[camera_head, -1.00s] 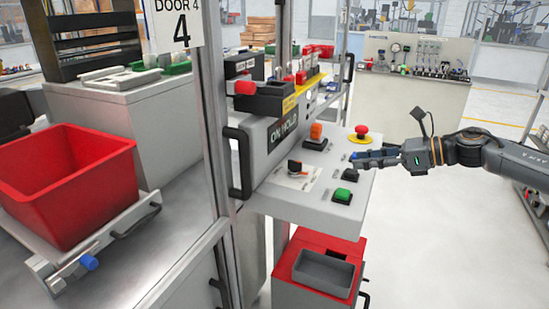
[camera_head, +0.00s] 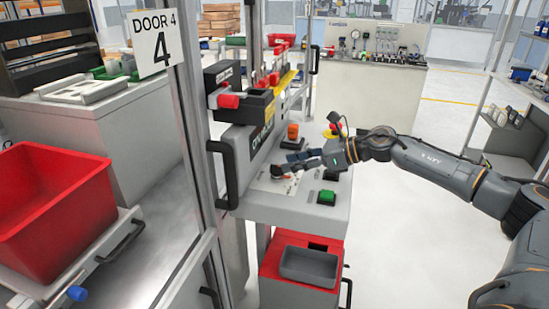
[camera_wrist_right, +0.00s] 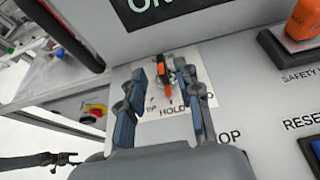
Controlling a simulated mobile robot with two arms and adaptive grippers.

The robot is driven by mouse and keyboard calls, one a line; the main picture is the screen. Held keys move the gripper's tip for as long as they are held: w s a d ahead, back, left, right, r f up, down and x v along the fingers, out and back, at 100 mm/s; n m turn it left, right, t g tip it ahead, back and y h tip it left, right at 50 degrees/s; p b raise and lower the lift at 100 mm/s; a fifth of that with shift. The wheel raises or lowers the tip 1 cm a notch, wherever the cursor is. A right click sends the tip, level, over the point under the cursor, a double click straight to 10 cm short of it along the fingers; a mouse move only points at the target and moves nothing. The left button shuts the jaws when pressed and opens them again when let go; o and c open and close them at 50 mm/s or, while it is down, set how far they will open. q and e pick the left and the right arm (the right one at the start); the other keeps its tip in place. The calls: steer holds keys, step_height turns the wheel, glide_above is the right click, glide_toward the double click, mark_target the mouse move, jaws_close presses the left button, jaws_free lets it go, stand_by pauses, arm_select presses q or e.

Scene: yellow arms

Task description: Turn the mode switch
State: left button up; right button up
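The mode switch (camera_wrist_right: 166,72) is a black rotary knob with an orange pointer on a white label plate, seen in the right wrist view. Its pointer aims down toward the "HOLD" marking. My right gripper (camera_wrist_right: 168,88) is open, with one blue-padded finger on each side of the switch and gaps between. In the head view, my right gripper (camera_head: 292,163) is over the control panel (camera_head: 262,207), and the switch (camera_head: 277,171) shows partly beside its fingertips. I cannot tell how close the fingertips are to the plate. My left gripper is not in view.
On the panel are an orange switch (camera_head: 291,133), a green button (camera_head: 326,197) and a red emergency button (camera_head: 336,130) behind my right wrist. A black door handle (camera_head: 225,175) and the frame post stand left. A grey tray (camera_head: 308,267) sits below. The floor at right is clear.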

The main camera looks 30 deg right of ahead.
mark_target(276, 165)
steer(key=p+x, duration=0.1)
steer(key=x, duration=0.5)
steer(key=shift+p, duration=0.35)
steer(key=shift+c, duration=0.2)
jaws_close()
